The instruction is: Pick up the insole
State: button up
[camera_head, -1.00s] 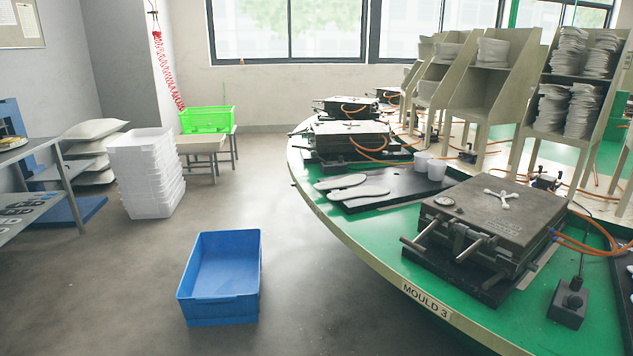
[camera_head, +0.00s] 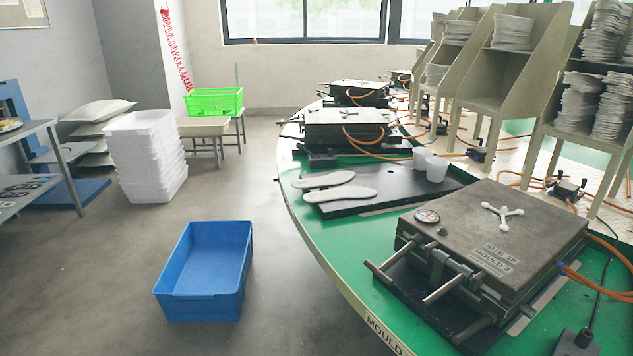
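Two pale grey-white insoles lie flat, side by side, near the left end of a black plate (camera_head: 398,184) on the green carousel table. The nearer insole (camera_head: 341,194) lies in front of the farther insole (camera_head: 324,180). Nothing covers them. My gripper is not in view, and no part of my arm shows.
A closed mould (camera_head: 490,235) with protruding rods stands in the right foreground of the carousel (camera_head: 310,232).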

aim_at(342, 177)
jog(key=l, duration=0.25)
jog(key=i+l, duration=0.15)
jog(key=i+j, duration=1.95)
jog(key=i+j+z, duration=0.2)
jog(key=z, duration=0.2)
jog(key=i+j+z, duration=0.15)
jog(key=j+z, duration=0.25)
jog(key=i+l+z, duration=0.2)
jog(key=z, duration=0.25)
jog(key=i+l+z, duration=0.15)
jog(key=i+z, duration=0.15)
jog(key=z, duration=0.2)
